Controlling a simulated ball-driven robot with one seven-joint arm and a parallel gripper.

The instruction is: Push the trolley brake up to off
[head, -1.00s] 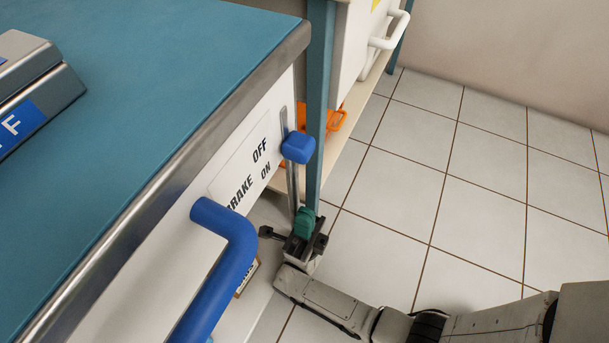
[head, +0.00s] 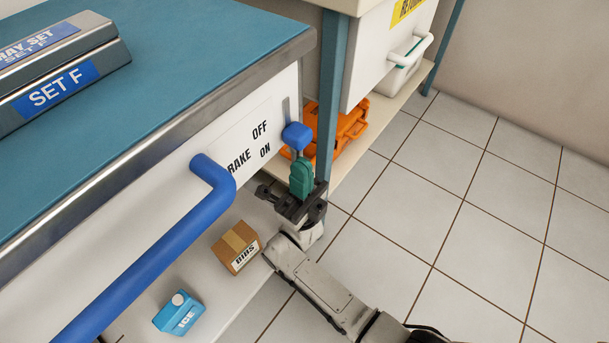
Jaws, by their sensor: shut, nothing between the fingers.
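The blue brake knob (head: 297,136) stands out from a vertical slot in the trolley's white front panel, near its right end. The label (head: 250,143) to its left reads BRAKE, with OFF above ON. Following the label's slant, the knob looks roughly level with ON. A stretch of slot shows above it. My gripper (head: 301,168) is shut and empty, with its green fingers pointing up. The fingertips are right below the knob and overlap its lower edge in view. I cannot tell whether they touch it.
The trolley's blue handle (head: 150,275) juts out at left. A teal post (head: 329,95) stands close right of the knob. The lower shelf holds a brown box (head: 236,247) and a blue ICE pack (head: 179,313). An orange case (head: 352,127) sits behind the post. Tiled floor at right is clear.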

